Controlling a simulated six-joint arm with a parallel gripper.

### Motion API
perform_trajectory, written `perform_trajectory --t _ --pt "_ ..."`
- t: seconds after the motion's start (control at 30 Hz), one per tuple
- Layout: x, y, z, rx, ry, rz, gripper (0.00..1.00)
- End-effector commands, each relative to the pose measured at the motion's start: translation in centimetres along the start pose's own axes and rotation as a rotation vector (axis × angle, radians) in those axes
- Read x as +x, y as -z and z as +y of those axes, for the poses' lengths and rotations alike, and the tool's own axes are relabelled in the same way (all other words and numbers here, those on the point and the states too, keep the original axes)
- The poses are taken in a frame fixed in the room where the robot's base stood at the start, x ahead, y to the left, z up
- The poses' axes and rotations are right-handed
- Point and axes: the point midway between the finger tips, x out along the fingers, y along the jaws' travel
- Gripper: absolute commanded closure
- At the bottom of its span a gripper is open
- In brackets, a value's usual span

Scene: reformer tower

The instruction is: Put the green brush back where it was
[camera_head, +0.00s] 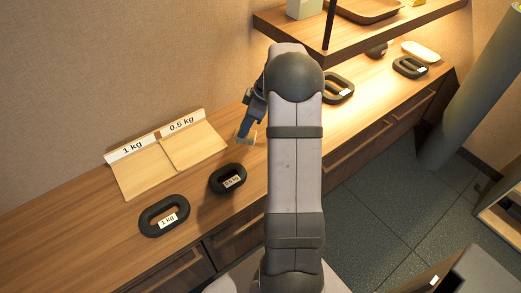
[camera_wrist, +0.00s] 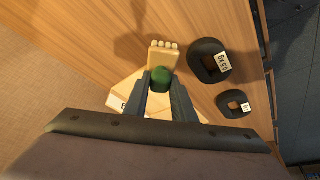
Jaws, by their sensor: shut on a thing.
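The green brush (camera_wrist: 163,56) has a light wooden head with pale bristle tufts and a green grip. My gripper (camera_wrist: 161,84) is shut on the green part, with a finger on each side. In the head view my gripper (camera_head: 245,128) is left of my arm, above the counter. The pale brush head (camera_head: 247,137) shows at its tips there, and its green part is hidden. The brush is to the right of the two wooden boards and behind the 0.5 kg weight. I cannot tell whether it touches the counter.
The boards are marked 1 kg (camera_head: 143,174) and 0.5 kg (camera_head: 195,148). Black ring weights marked 0.5 kg (camera_head: 228,179) and 1 kg (camera_head: 164,216) lie in front. More weights (camera_head: 338,88) lie right of my arm. A shelf (camera_head: 346,37) overhangs the far counter (camera_head: 60,226).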

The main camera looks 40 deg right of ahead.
Motion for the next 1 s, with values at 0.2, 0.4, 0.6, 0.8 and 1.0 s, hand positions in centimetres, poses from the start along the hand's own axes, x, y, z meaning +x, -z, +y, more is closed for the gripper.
perform_trajectory --t 0.2,0.4,0.6,0.8,1.0 --pt "-2.6 -2.6 3.4 0.228 -0.097 0.001 0.95" --pt "-3.3 -3.0 4.6 0.45 -0.188 0.001 0.95" --pt "-3.4 -3.1 5.0 0.621 -0.26 0.001 0.95" --pt "-3.4 -3.2 5.1 0.696 -0.29 0.001 0.95" --pt "-3.0 -3.4 5.1 0.707 -0.293 0.001 0.95"
